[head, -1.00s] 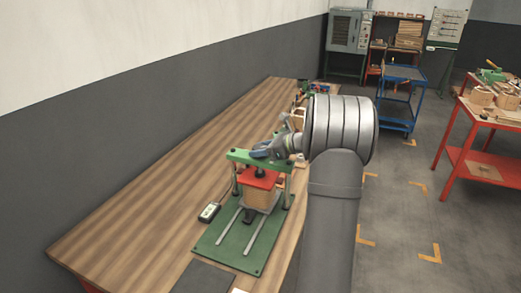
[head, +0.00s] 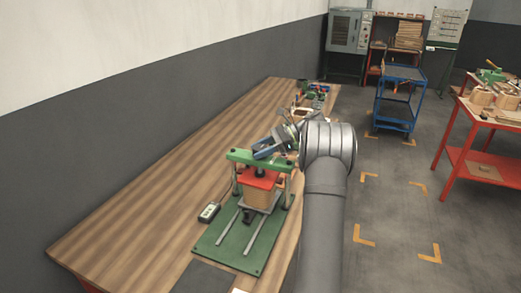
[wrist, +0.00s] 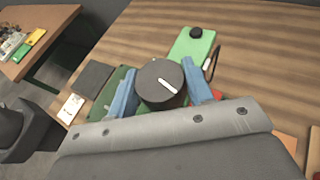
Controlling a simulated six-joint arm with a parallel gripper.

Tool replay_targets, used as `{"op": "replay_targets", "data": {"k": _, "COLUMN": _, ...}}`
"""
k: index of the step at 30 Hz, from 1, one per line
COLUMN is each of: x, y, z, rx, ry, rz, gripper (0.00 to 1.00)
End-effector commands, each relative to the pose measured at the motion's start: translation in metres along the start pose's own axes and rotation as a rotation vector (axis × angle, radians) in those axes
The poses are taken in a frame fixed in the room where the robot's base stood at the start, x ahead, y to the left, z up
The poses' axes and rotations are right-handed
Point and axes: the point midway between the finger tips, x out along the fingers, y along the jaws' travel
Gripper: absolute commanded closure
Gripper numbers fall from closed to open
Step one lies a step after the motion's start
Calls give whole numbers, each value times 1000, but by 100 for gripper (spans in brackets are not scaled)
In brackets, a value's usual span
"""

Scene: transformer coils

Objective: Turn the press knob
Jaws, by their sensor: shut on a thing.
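The press (head: 255,158) stands on its green baseplate (head: 215,245) on the wooden bench, with a red plate (head: 258,180) over a tan coil block (head: 257,198). The press knob (wrist: 158,88) is a dark round cylinder with a white line on top, slanting down to the right in the wrist view. My gripper (wrist: 160,92) has its blue fingers shut on the knob, one on each side. In the head view my gripper (head: 266,149) is above the press's green top beam, and the knob cannot be made out there.
A small meter (head: 209,212) with a cable sits left of the press. A dark mat (head: 203,277) lies in front. Tools and parts (head: 312,92) lie at the bench's far end. A blue trolley (head: 398,98) and red table (head: 485,155) stand to the right.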

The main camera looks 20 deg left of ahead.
Motion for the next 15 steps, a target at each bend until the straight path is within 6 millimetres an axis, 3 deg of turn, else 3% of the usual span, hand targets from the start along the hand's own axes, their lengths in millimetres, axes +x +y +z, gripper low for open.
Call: {"op": "replay_targets", "data": {"k": 15, "x": 1, "y": 0, "z": -1, "rx": -83, "ry": 1, "rz": 197, "gripper": 76}}
